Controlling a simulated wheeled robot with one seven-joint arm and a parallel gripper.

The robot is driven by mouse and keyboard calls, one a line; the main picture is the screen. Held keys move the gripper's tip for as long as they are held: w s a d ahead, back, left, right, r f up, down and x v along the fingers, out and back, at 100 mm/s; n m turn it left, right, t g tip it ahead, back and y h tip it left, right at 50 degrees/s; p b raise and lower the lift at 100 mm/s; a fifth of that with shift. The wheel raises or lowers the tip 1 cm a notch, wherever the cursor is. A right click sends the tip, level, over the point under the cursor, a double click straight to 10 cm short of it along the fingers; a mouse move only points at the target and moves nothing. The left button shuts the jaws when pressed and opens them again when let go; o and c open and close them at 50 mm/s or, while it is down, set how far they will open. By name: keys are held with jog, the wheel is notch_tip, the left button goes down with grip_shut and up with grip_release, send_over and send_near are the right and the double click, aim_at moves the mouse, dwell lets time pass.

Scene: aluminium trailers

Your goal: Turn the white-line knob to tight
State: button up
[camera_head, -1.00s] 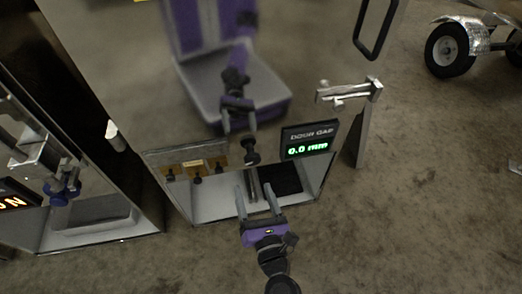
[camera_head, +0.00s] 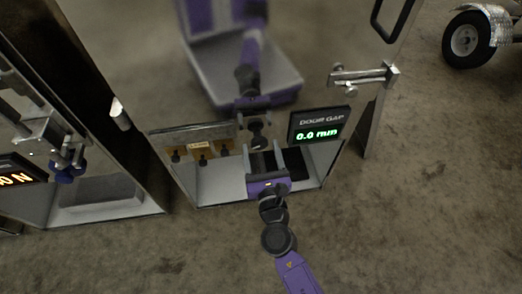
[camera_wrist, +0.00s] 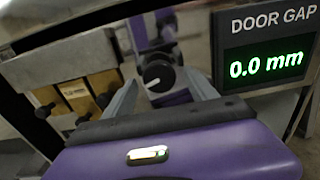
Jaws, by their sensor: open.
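The knob (camera_wrist: 157,76) is round and black with a white line across its face. In the wrist view the line lies nearly level, tilted slightly. It also shows in the head view (camera_head: 259,142), mounted on the shiny metal door. My gripper (camera_head: 263,152) is open in front of the knob, and its fingers partly cover the area below it. In the wrist view my gripper (camera_wrist: 158,84) has one finger on each side of the knob, with visible space beside it. I cannot tell whether the fingertips reach past its face.
A display (camera_head: 319,126) right of the knob reads "DOOR GAP 0.0 mm" in green. A brass-coloured panel (camera_head: 196,140) with small dark knobs is on the left. A metal latch (camera_head: 364,76) juts out at the upper right. The door mirrors my arm. Open floor lies right.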

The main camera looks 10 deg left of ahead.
jog(key=shift+c, duration=0.3)
jog(key=c, duration=1.3)
jog(key=shift+m, duration=0.3)
jog(key=m+b, duration=0.2)
jog(key=m, duration=0.2)
jog(key=shift+f+m+b, duration=0.1)
jog(key=shift+m+b, duration=0.2)
jog(key=m+b, duration=0.2)
jog(key=m, duration=0.3)
jog(key=shift+m, duration=0.3)
jog(key=m+b, duration=0.2)
jog(key=m, duration=0.3)
jog(key=shift+a+b, duration=0.1)
jog(key=shift+b, duration=0.2)
jog(key=m+b, duration=0.1)
jog(key=m, duration=0.1)
jog(key=m+b, duration=0.1)
jog(key=m, duration=0.2)
jog(key=shift+r+m, duration=0.2)
jog(key=shift+m, duration=0.1)
